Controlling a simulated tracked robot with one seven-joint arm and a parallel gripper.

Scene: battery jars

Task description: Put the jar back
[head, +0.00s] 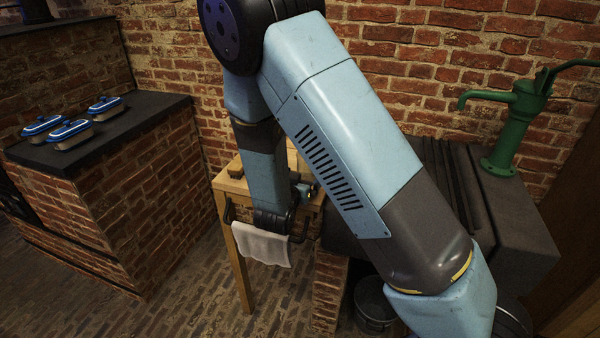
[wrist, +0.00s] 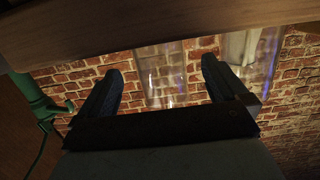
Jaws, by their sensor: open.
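My gripper (wrist: 158,70) shows in the wrist view with its two dark fingers spread apart and nothing held between them. A clear glass jar (wrist: 166,88) appears in the gap beyond the fingertips, apart from them as far as I can tell. A second glass vessel (wrist: 262,60) with something whitish in or behind it stands to the right, partly covered by the right finger. The wrist picture seems upside down, with a wooden edge (wrist: 150,30) across its top. In the head view my arm hides the jars and most of the wooden table (head: 228,184).
A white towel (head: 262,245) hangs at the table's front. A green hand pump (head: 513,125) stands on the dark sink at right. Several blue-lidded dishes (head: 70,134) sit on the brick stove at left. A bucket (head: 372,305) stands below. Floor between stove and table is clear.

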